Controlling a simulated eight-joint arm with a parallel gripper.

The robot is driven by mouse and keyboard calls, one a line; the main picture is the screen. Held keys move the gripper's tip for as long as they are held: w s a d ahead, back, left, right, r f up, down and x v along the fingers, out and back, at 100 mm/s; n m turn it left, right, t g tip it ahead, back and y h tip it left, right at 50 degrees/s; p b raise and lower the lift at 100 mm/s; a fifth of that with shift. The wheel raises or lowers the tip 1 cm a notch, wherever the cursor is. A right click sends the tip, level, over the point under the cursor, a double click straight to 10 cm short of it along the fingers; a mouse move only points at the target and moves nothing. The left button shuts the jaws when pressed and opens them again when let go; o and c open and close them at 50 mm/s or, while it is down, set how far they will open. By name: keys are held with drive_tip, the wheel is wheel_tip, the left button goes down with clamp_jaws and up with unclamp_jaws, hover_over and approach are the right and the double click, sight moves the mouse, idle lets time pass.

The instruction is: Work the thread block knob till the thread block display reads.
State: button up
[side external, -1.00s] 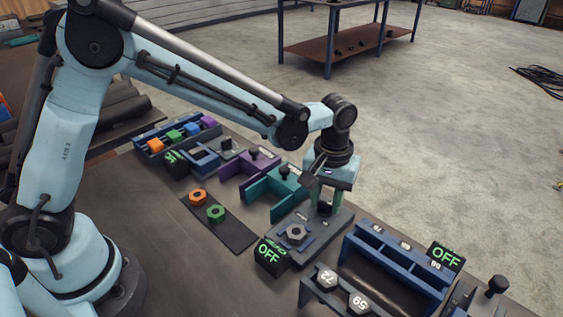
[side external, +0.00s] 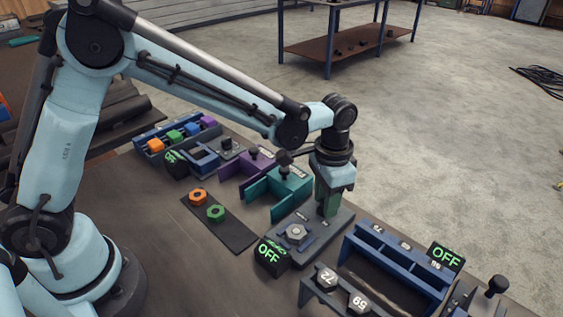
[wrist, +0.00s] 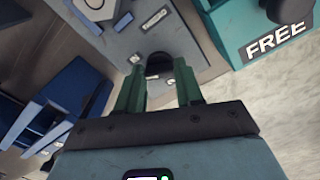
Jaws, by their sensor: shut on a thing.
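The thread block (side external: 318,236) is a grey plate with a hex nut (side external: 295,233) on it. Its display (side external: 269,256), a dark box at the near left corner, reads OFF in green. My gripper (side external: 327,208) points down over the far part of the plate, its green fingers side-on and hiding the knob there. In the wrist view the dark thread block knob (wrist: 158,66) sits between the two fingers, and my gripper is shut on it. The plate also shows there (wrist: 130,40), with small labels around the knob.
A teal fixture (side external: 283,186), labelled FREE in the wrist view (wrist: 272,42), stands close beside the block. A blue rack (side external: 395,262) with another OFF display (side external: 445,257) is on the other side. Orange (side external: 197,195) and green (side external: 215,212) nuts lie on a dark mat.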

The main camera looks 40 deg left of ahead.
drive_tip(key=shift+r+m, duration=0.1)
drive_tip(key=shift+m, duration=2.1)
drive_tip(key=o, duration=1)
drive_tip(key=shift+o, duration=0.2)
wheel_tip(320, 180, up, 12)
